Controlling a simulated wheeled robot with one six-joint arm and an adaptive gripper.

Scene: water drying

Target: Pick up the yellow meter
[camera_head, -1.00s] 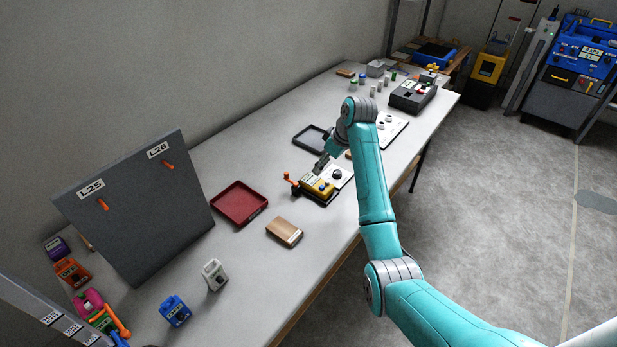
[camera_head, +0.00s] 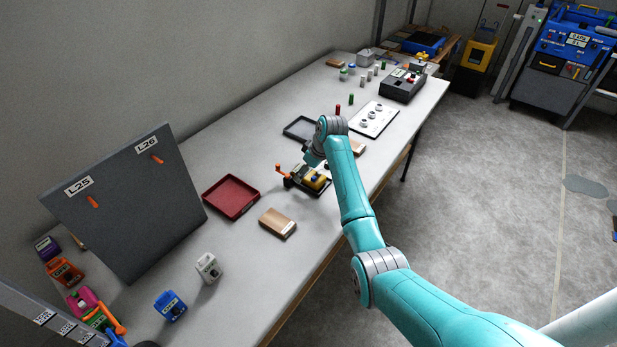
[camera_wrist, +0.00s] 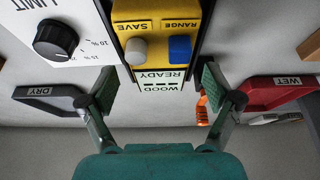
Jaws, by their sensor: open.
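The yellow meter (camera_head: 317,180) sits in a dark holder on the table, partly hidden by my arm in the head view. In the wrist view the yellow meter (camera_wrist: 155,22) shows upside down, with a grey SAVE button, a blue RANGE button and a pale screen reading WOOD READY. My gripper (camera_wrist: 157,90) is open. Its two fingers appear on either side of the meter's screen end, with gaps between the pads and the meter. I cannot tell how far above it they are.
A white panel with a black LIMIT knob (camera_wrist: 55,38) lies beside the meter. An orange-handled lever (camera_head: 281,171) stands at its other side. The red WET tray (camera_head: 231,197), dark DRY tray (camera_head: 299,128) and a wooden block (camera_head: 278,222) are nearby.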

